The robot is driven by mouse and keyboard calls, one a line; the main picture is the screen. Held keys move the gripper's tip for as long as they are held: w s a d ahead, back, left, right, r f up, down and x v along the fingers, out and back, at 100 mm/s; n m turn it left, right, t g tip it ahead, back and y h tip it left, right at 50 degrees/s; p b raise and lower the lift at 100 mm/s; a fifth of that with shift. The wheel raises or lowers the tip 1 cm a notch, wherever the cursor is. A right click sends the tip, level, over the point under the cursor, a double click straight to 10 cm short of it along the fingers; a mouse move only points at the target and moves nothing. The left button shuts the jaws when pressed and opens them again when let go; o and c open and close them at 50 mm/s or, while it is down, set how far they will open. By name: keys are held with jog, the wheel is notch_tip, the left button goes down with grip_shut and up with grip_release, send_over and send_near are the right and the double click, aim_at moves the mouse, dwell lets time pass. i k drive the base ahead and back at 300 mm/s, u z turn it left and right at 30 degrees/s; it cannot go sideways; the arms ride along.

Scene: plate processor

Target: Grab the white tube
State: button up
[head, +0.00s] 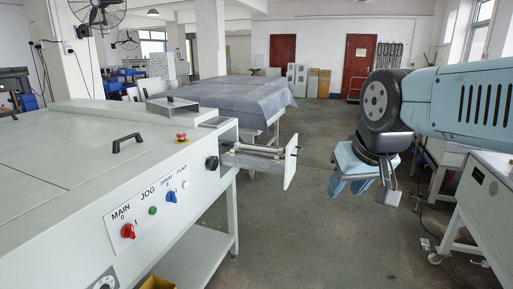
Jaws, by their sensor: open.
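A pale, whitish tube (257,149) lies roughly level at the output end of the plate processor (110,165), near the middle of the head view. It is small here, and its ends are hard to make out among the machine's bars and end plate. My gripper (350,189) hangs from my arm at right of centre, with its light blue fingers pointing down. It is open, with nothing seen between the fingers. It is apart from the tube, to its right in the picture.
An upright pale end plate (291,166) stands at the right of the tube. A table with a grey cover (215,92) is behind. A white wheeled stand (480,205) is at right. Grey floor (300,245) lies open between machine and stand.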

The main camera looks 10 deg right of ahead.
aim_at(280, 150)
jog(key=z, duration=0.15)
jog(key=i, duration=1.9)
jog(key=u, duration=0.4)
